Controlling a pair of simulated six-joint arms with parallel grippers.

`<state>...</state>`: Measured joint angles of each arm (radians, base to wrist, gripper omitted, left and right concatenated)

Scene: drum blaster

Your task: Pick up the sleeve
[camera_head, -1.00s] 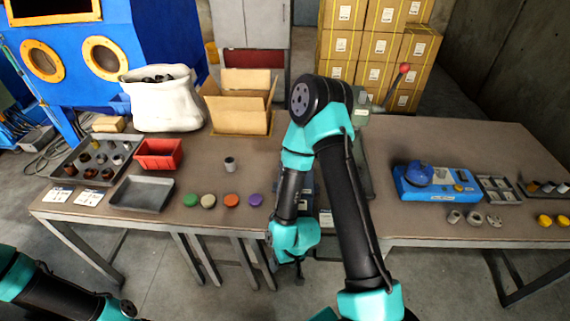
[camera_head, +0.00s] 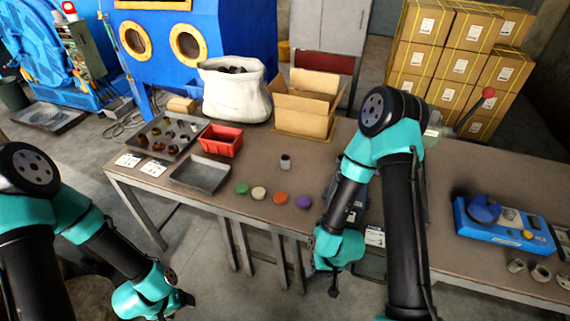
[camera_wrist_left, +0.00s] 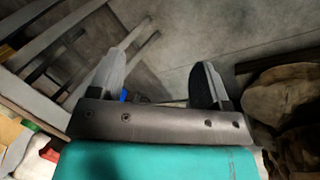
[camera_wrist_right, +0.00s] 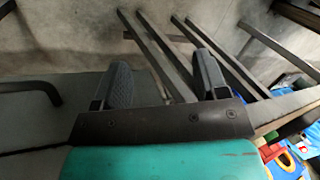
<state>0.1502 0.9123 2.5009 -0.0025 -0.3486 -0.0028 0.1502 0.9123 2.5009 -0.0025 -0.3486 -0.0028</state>
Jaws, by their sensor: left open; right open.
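A small grey hollow cylinder (camera_head: 285,161), which looks like a sleeve, stands upright alone on the table (camera_head: 315,157) in the head view. More small brown and grey cylinders (camera_head: 170,134) stand in a dark sorting tray at the table's left. My left gripper (camera_head: 184,302) is at the lower left, in front of the table and below its top. Its two fingers are apart and empty in the left wrist view (camera_wrist_left: 160,80). My right gripper (camera_head: 334,290) hangs in front of the table edge, its fingers apart and empty in the right wrist view (camera_wrist_right: 163,78).
Green, cream, orange and purple discs (camera_head: 280,198) line the front edge. A red bin (camera_head: 221,140), an empty grey tray (camera_head: 201,174), a white sack (camera_head: 236,92) and an open cardboard box (camera_head: 304,108) surround the lone cylinder. A blue fixture (camera_head: 505,224) sits right.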

